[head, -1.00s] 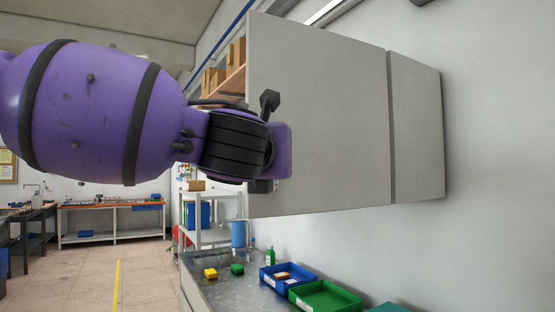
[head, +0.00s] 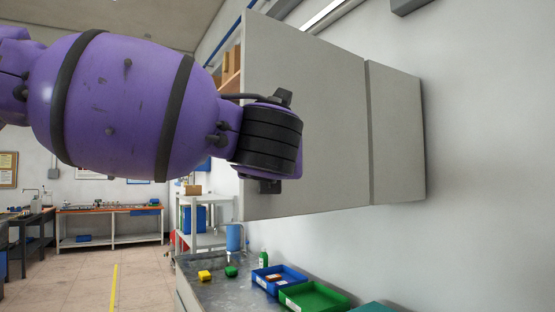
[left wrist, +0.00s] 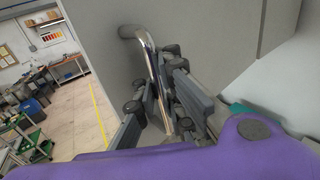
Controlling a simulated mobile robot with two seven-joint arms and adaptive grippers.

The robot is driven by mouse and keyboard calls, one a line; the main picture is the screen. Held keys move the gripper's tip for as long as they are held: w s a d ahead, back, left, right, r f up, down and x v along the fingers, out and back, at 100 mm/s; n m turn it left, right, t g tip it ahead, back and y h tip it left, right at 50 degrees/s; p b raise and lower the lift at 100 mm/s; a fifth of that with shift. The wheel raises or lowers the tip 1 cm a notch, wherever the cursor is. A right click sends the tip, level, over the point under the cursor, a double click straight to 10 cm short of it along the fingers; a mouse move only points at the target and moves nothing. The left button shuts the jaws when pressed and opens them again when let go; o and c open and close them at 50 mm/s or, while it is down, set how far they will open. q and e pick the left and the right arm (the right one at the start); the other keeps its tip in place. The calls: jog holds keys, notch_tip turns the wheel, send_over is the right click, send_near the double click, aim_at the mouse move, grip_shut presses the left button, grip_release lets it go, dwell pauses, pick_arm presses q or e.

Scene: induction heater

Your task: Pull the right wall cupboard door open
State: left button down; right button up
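The right wall cupboard door (head: 310,130) is a flat grey panel standing wide open, out from the cupboard's grey side panel (head: 398,135). A seam divides the two. In the left wrist view, a bent chrome bar handle (left wrist: 149,52) stands on the door's face (left wrist: 205,45). My left gripper (left wrist: 162,92) has its fingers on both sides of the handle and looks closed on it. In the head view my purple left arm and black wrist cover the handle and most of the gripper (head: 270,186). My right gripper is in neither view.
Cardboard boxes (head: 232,84) on a cupboard shelf show past the door's free edge. Below stands a metal worktop (head: 215,290) with a blue tray (head: 267,285) and a green tray (head: 315,298). A white shelf rack (head: 210,240) stands behind. The floor at left is open.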

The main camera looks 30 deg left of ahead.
pick_arm(q)
jog(key=shift+a+f, duration=0.25)
jog(key=shift+f, duration=0.25)
jog(key=c, duration=2.3)
grip_release()
jog(key=shift+s, duration=0.1)
jog(key=o, duration=0.5)
jog(key=shift+s+a+r, duration=0.25)
jog(key=shift+s+r, duration=0.05)
jog(key=shift+s, duration=0.05)
jog(key=shift+c, duration=0.2)
jog(key=shift+w+d, duration=0.15)
jog(key=shift+d, duration=0.05)
jog(key=shift+d+r, duration=0.1)
jog(key=shift+d, duration=0.05)
jog(key=v, duration=1.2)
